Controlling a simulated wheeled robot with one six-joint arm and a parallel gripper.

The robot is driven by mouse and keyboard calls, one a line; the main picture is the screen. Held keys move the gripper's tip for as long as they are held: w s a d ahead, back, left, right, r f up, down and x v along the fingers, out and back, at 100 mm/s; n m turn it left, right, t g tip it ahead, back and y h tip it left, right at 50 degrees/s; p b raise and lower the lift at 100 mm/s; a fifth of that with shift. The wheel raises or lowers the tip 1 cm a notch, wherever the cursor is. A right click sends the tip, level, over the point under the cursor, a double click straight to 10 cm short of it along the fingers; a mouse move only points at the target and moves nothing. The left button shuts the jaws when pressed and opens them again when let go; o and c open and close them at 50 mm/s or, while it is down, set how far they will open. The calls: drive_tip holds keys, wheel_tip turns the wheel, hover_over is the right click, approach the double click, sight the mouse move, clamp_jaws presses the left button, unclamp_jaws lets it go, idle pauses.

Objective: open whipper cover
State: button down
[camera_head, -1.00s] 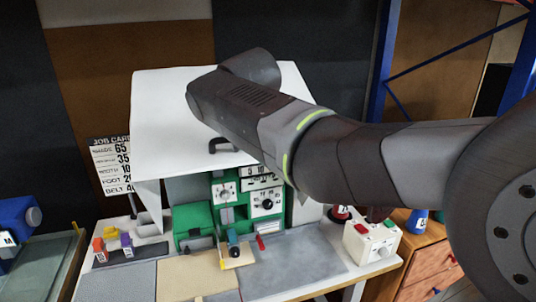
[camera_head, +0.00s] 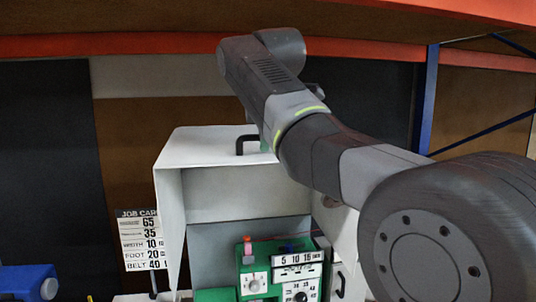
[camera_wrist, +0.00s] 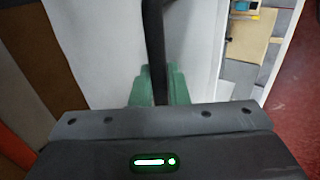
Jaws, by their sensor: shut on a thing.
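In the head view my arm hides most of the gripper; only a bit of green shows beside the handle.
A job card (camera_head: 141,240) stands left of the cover. A blue machine (camera_head: 25,282) is at the lower left. A blue rack post (camera_head: 426,100) rises behind my arm. An orange beam (camera_head: 150,45) runs across above. The wrist view shows red floor (camera_wrist: 295,110) at right.

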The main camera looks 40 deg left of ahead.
drive_tip(key=shift+w+a+r, duration=0.55)
drive_tip(key=shift+a+r, duration=0.1)
drive_tip(key=c, duration=1.5)
unclamp_jaws()
drive_tip(key=shift+w+a, duration=0.1)
drive_tip(key=v, duration=1.4)
drive_tip(key=shift+w+f, duration=0.15)
drive_tip(key=x, duration=1.3)
drive_tip(key=shift+a+f, duration=0.2)
drive_tip(key=shift+f, duration=0.05)
